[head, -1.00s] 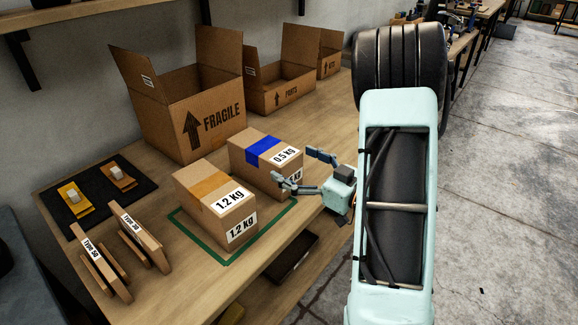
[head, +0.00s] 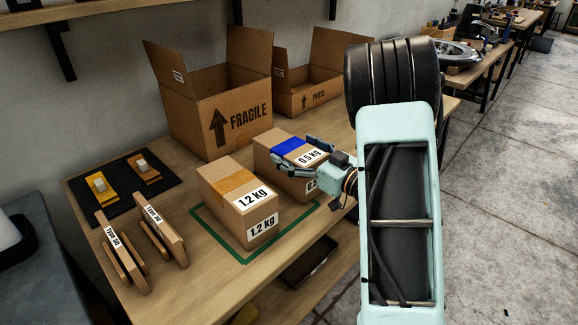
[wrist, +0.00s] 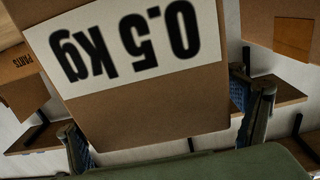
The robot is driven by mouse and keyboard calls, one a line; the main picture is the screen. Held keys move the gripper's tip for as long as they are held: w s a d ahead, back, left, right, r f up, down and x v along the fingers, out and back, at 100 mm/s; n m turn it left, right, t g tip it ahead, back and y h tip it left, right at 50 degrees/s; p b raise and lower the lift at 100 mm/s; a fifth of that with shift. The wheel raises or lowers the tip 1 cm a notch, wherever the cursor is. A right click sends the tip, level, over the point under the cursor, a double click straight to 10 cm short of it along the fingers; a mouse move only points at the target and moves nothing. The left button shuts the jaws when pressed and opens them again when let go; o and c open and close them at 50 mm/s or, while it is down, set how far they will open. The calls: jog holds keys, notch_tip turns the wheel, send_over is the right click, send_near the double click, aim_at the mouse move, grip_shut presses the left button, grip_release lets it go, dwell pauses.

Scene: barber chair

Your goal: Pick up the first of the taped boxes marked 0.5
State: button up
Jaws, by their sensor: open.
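The cardboard box marked 0.5 kg (head: 266,146) has blue tape over its top and stands on the wooden bench, behind and to the right of a 1.2 kg box (head: 218,186) with orange tape. My gripper (head: 294,158) is at the 0.5 kg box's near right end, its fingers apart and hiding part of that end. In the wrist view the 0.5 kg box (wrist: 150,112) fills the middle, its label upside down, between the two open fingers. I cannot tell whether either finger touches it.
A green outline (head: 243,261) surrounds the 1.2 kg box's base. The open FRAGILE box (head: 190,118) and PARTS box (head: 330,92) stand behind. A black mat (head: 115,201) and TYPE 30 pieces (head: 163,232) lie at the left. A dark tray (head: 308,262) sits below the bench top.

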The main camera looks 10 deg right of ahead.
jog(key=shift+w+a, duration=0.1)
jog(key=shift+w, duration=0.15)
jog(key=shift+r, duration=0.1)
jog(key=c, duration=1.9)
